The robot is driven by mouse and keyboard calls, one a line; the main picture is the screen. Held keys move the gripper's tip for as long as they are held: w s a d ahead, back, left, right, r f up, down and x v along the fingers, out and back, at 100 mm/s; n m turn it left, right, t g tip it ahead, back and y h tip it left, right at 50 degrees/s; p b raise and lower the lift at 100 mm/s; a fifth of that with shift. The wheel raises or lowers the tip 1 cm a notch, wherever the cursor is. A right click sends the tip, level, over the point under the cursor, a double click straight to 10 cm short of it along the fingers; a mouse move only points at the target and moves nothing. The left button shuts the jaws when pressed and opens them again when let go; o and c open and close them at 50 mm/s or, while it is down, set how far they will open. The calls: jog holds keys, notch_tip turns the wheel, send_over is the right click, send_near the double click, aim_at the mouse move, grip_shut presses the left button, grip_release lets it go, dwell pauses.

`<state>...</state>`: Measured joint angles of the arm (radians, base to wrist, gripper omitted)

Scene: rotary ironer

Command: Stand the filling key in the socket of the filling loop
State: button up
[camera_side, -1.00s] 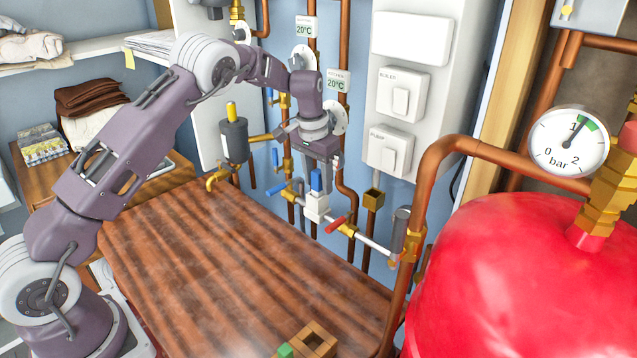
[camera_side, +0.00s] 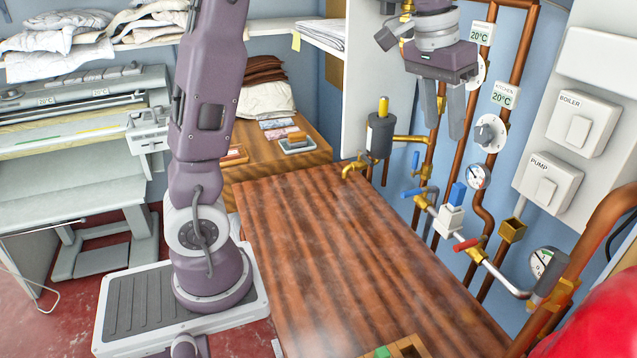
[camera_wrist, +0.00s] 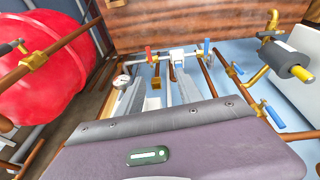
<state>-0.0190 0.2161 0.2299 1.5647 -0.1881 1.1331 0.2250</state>
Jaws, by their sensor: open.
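A blue upright piece (camera_side: 457,193), which looks like the filling key, stands on the white block (camera_side: 450,220) of the filling loop. It looks upright; how deep it sits is hidden. The loop's silver pipe (camera_side: 500,275) runs down to the right, with a red lever (camera_side: 467,244) beside the block and a blue lever (camera_side: 420,191) at its other side. My gripper (camera_side: 444,130) is open and empty, fingers pointing down, above and apart from the blue piece. In the wrist view the white block (camera_wrist: 178,54) shows beyond my open fingers (camera_wrist: 160,76).
A grey cylinder with brass fittings (camera_side: 380,135) stands left of my gripper. A brass open-topped box (camera_side: 511,230) and switch boxes (camera_side: 555,180) are to the right. A red tank (camera_side: 600,320) fills the lower right. The wooden worktop (camera_side: 340,260) is mostly clear.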

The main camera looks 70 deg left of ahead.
jog(key=s+d+r+t, duration=0.15)
jog(key=s+d, duration=0.25)
jog(key=s, duration=1.1)
jog(key=s+f, duration=0.2)
jog(key=s, duration=0.3)
jog(key=s+d+f+t, duration=0.1)
jog(key=s+f, duration=0.2)
jog(key=s, duration=0.3)
jog(key=shift+d+f+m+y, duration=0.25)
jog(key=shift+m+y, duration=0.15)
